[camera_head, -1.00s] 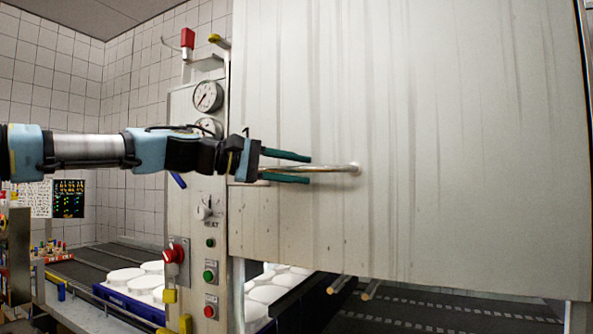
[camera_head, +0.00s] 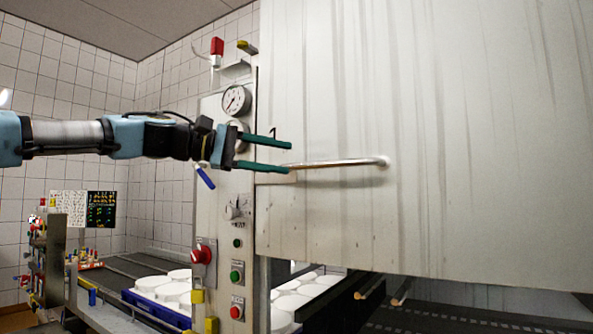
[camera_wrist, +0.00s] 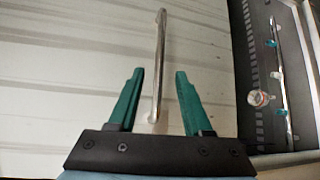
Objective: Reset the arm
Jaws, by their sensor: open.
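My gripper (camera_head: 290,155) is at the end of my arm, which reaches in from the left in the head view. Its two green fingers are apart with nothing held between them. In the head view the fingertips are near the left end of a metal bar handle (camera_head: 340,162) on a large pale panel (camera_head: 450,120). In the wrist view the open fingers (camera_wrist: 156,80) show with the handle (camera_wrist: 159,50) running away between and beyond them. I cannot tell how far the fingers are from the panel.
A control column with a gauge (camera_head: 236,100), a red button (camera_head: 202,252) and a blue lever (camera_head: 206,178) stands behind my gripper. White round moulds (camera_head: 160,283) sit in a blue tray (camera_head: 150,308) on a dark conveyor (camera_head: 120,265). Open space lies left of the column.

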